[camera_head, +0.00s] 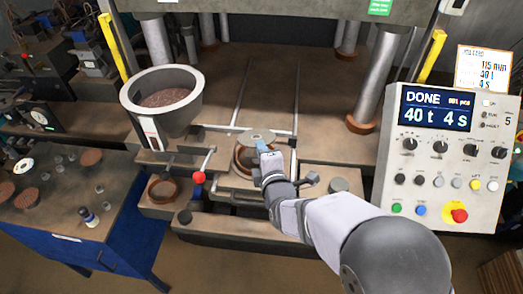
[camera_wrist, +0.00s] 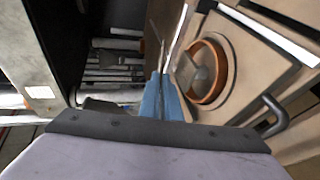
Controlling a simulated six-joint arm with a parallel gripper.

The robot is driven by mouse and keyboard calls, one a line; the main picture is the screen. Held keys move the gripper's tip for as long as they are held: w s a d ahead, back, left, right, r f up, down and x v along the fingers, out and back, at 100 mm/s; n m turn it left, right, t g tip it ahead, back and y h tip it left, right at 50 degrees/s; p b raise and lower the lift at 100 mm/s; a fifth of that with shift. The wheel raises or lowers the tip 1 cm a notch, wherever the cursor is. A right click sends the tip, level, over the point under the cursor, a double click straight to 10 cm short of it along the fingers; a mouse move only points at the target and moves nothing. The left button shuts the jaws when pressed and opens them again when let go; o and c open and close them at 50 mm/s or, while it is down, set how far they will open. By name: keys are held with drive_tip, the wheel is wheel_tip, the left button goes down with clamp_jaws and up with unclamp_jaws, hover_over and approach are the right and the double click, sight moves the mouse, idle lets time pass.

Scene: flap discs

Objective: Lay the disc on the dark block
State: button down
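My gripper (camera_head: 262,147), with blue fingertips, is over the front of the press bed. It appears shut on a thin grey disc (camera_head: 252,135), which sits just above an orange-brown ring mould (camera_head: 239,160). In the wrist view the blue fingers (camera_wrist: 162,98) are close together, with a thin edge-on sheet (camera_wrist: 178,35) standing out beyond them. The ring mould (camera_wrist: 222,72) is to their right there, with a grey piece inside it. I cannot clearly pick out the dark block; the ring's inside is partly hidden by the disc and gripper.
A grey bucket (camera_head: 197,106) of brown grain stands left of the mould. A red-knobbed lever (camera_head: 199,177) and another brown ring (camera_head: 163,190) are at front left. A control panel (camera_head: 440,150) reading DONE is at right. Steel columns (camera_head: 380,75) flank the bed. A blue bench (camera_head: 130,235) holds brown discs.

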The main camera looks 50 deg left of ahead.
drive_tip(key=shift+r, duration=0.4)
drive_tip(key=shift+f, duration=0.1)
